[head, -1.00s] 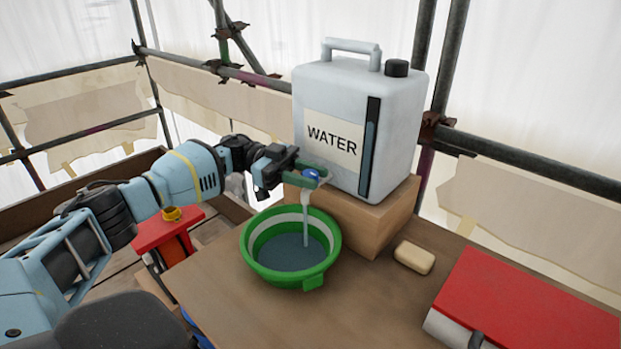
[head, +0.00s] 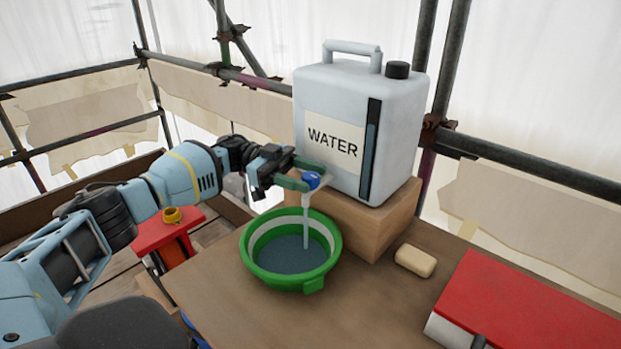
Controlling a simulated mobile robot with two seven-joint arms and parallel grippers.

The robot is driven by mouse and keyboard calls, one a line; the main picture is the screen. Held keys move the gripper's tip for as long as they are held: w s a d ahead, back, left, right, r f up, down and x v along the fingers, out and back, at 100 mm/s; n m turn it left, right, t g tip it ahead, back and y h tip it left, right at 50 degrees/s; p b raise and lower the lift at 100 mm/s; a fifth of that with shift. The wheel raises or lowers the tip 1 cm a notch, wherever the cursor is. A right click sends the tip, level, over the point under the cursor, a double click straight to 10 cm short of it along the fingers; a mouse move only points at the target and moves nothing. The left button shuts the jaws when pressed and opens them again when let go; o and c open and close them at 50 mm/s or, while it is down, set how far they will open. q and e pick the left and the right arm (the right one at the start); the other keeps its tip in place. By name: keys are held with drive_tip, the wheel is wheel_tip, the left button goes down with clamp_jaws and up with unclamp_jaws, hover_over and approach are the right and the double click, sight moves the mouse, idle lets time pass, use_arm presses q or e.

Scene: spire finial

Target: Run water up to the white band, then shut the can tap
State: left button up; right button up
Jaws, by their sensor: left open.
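The white water can (head: 400,130) stands on a wooden block at the back of the table. Its blue tap (head: 311,180) sticks out low on the left side, and a stream of water (head: 306,225) runs from it. The green basin (head: 285,282) stands below on the table and holds water; the white band (head: 262,235) inside its wall shows above the water surface. My left gripper (head: 304,178) is open, with its green-tipped fingers at the tap. Whether they touch the tap I cannot tell. My right gripper is not in view.
The wooden block (head: 375,225) carries the can. A bar of soap (head: 415,261) lies right of the basin, and a red-topped box (head: 530,305) lies at the front right. Scaffold tubes (head: 540,165) run behind the table.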

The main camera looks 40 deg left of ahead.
use_arm(q)
drive_tip(key=a+b, duration=0.1)
drive_tip(key=a, duration=0.5)
drive_tip(key=shift+s+a, duration=0.2)
drive_tip(key=shift+s, duration=0.25)
